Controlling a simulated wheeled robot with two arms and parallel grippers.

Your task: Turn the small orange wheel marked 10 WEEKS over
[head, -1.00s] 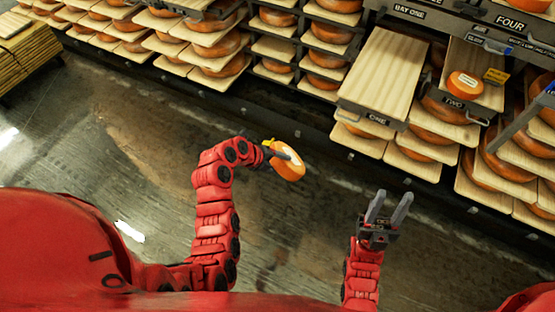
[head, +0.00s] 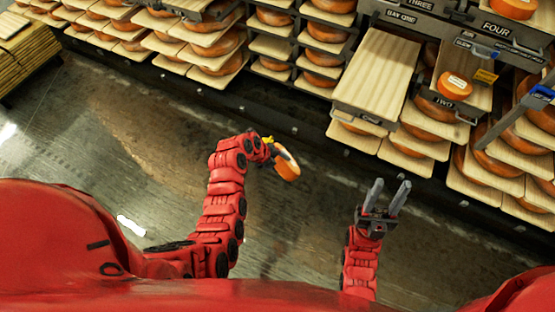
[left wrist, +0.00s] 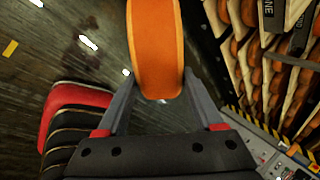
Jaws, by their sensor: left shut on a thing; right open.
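A small orange cheese wheel (head: 286,162) is held above the floor by my left gripper (head: 276,151), clear of the shelves. It stands tilted nearly on edge, its pale label face turned mostly sideways; I cannot read the label. In the left wrist view the wheel (left wrist: 155,50) shows its orange rim between the two fingers of the left gripper (left wrist: 158,95), which are shut on it. My right gripper (head: 386,196) is open and empty, its fingers pointing up toward the racks.
An empty wooden board (head: 378,72) sticks out at bay ONE. At bay TWO another small orange wheel with a white label (head: 455,86) rests on a board (head: 481,98). Racks of larger cheese wheels fill the back. A stack of planks (head: 28,55) stands far left. Open floor lies below.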

